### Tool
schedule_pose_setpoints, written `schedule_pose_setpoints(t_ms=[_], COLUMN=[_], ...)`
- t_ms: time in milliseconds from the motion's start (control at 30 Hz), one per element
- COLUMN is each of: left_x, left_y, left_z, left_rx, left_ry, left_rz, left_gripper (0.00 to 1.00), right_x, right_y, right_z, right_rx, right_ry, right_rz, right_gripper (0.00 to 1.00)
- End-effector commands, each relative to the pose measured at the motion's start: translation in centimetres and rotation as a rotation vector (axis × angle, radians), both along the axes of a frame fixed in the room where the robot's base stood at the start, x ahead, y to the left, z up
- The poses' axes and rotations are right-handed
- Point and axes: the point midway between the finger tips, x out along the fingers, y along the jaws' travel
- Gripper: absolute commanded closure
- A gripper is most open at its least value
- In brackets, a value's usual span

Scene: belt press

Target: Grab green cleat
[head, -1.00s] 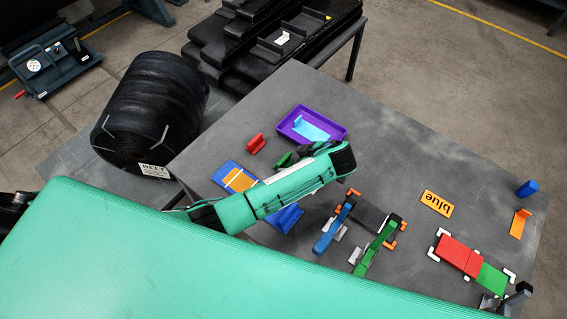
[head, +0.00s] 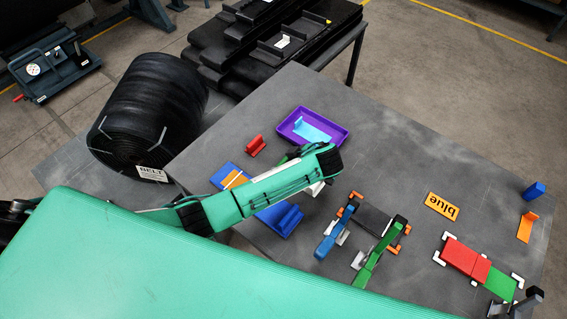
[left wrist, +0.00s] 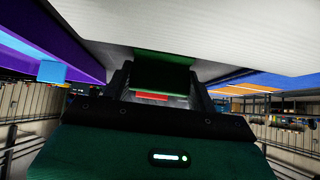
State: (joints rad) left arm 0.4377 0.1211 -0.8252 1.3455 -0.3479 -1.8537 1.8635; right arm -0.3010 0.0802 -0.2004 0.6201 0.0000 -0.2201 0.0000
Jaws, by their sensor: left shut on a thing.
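The green cleat (head: 291,153) shows in the head view as a small dark green piece beside the purple tray, partly hidden by my left arm. In the left wrist view the green cleat (left wrist: 162,76) sits between the two dark fingers of my left gripper (left wrist: 160,84), which is shut on it. In the head view the left gripper's fingers are mostly hidden under my green forearm. My right gripper is not in view.
A purple tray (head: 342,133) holds a light blue cleat (head: 312,129). A red cleat (head: 256,146) lies to its left, a blue cleat (head: 282,221) below my arm. Blue and green clamps (head: 372,262) stand mid-table. A "blue" sign (head: 442,206) lies to the right.

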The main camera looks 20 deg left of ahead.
Motion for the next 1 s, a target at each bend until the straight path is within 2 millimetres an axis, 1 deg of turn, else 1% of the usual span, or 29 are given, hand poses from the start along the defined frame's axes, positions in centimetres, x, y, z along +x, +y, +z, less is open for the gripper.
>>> schedule_pose_setpoints(t_ms=[267, 367, 467, 567, 633, 700, 800, 900, 1000], left_x=[0.0, 0.0, 0.1, 0.1, 0.1, -0.1, -0.1, -0.1, 0.0], left_y=[0.0, 0.0, -0.1, -0.1, -0.1, -0.2, -0.2, -0.3, -0.2], left_z=[0.2, 0.7, 1.8, 3.7, 5.8, 8.8, 11.8, 14.2, 16.2], left_rx=[-0.001, -0.001, -0.002, -0.004, -0.006, -0.010, -0.010, -0.009, -0.007], left_ry=[0.000, -0.001, -0.002, -0.005, -0.008, -0.002, 0.000, -0.002, -0.002], left_rz=[0.000, -0.001, 0.000, -0.001, 0.001, 0.002, 0.004, 0.002, 0.001], left_gripper=[0.65, 0.65, 0.65, 0.65, 0.65, 0.65, 0.65, 0.65, 0.65], right_x=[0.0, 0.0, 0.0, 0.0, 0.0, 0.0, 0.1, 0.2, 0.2], right_y=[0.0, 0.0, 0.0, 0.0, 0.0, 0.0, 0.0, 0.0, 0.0], right_z=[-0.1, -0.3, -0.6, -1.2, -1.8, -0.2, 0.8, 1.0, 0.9], right_rx=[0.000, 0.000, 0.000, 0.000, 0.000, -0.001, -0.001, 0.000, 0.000], right_ry=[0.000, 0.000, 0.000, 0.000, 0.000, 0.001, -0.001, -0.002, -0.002], right_rz=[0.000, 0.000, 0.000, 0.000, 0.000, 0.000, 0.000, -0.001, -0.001], right_gripper=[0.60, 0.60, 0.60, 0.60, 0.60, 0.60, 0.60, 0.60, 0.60])
